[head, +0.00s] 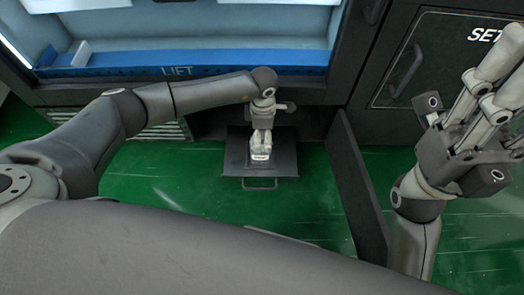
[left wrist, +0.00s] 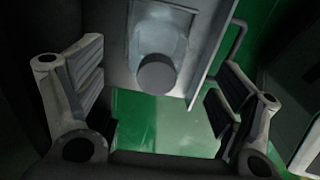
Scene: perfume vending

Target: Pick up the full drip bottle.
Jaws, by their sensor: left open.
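In the head view my left gripper (head: 261,155) points down over the tray (head: 285,163), largely hiding the bottle. How full the bottle is cannot be told. My right gripper (head: 508,72) is raised at the right edge, away from the tray.
The tray has a handle (head: 260,184) at its front and sits low before a recess in the machine. A blue lift strip (head: 215,65) runs above. A dark upright panel (head: 357,190) stands right of the tray. Green floor (head: 190,180) is clear around it.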

